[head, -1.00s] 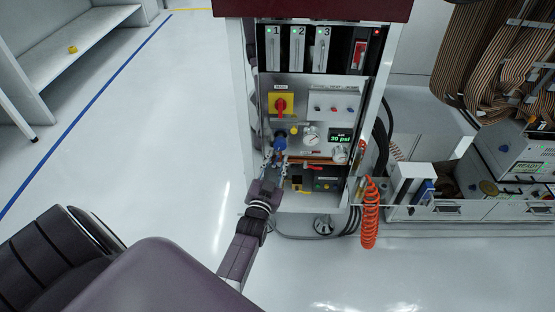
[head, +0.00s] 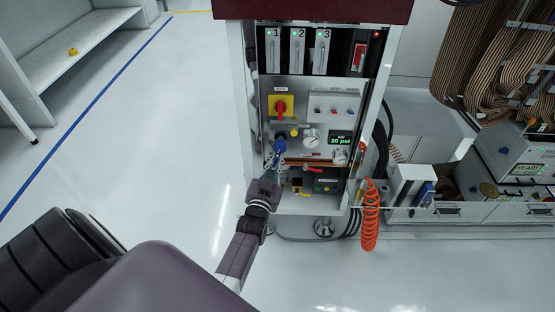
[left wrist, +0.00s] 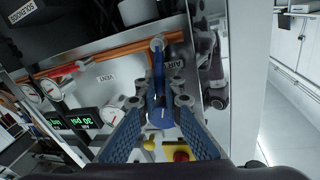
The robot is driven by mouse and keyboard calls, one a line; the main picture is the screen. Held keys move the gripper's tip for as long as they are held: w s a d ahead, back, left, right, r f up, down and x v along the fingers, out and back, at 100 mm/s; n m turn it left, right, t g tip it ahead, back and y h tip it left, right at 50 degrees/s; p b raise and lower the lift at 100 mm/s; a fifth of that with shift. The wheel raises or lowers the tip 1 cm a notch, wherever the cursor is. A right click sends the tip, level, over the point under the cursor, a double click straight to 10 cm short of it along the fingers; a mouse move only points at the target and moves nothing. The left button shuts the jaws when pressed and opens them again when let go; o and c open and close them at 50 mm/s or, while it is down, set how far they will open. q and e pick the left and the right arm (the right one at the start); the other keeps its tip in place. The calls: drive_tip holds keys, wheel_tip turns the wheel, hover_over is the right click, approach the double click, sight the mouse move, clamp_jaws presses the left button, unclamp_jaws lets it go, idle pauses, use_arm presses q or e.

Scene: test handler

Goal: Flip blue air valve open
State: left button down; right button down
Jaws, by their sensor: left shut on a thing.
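The blue air valve (head: 280,146) sits on the lower left of the cabinet's panel, below the yellow and red rotary switch. My left gripper (head: 272,165) reaches up to it from below and is shut on it. In the left wrist view the blue handle (left wrist: 160,118) lies between the two fingers of my left gripper (left wrist: 159,101), and the fingers hide part of it. A green display (head: 341,139) on the panel reads 30 psi. My right gripper is not in view.
Round gauges (head: 311,136) and a copper pipe (left wrist: 105,52) are close to the valve. A red lever (head: 312,168) is just to the right of my gripper. An orange coiled hose (head: 370,215) hangs at the cabinet's right side. The floor to the left is clear.

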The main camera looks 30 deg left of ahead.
use_arm(q)
drive_tip(key=shift+s+a+n, duration=0.15)
drive_tip(key=shift+a+n, duration=0.05)
drive_tip(key=shift+n, duration=0.4)
drive_tip(key=shift+s+a+n, duration=0.15)
drive_tip(key=shift+a+n, duration=0.1)
drive_tip(key=shift+n, duration=0.45)
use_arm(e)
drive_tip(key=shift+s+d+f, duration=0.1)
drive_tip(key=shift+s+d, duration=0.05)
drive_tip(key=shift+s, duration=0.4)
use_arm(q)
drive_tip(key=c, duration=2.1)
unclamp_jaws()
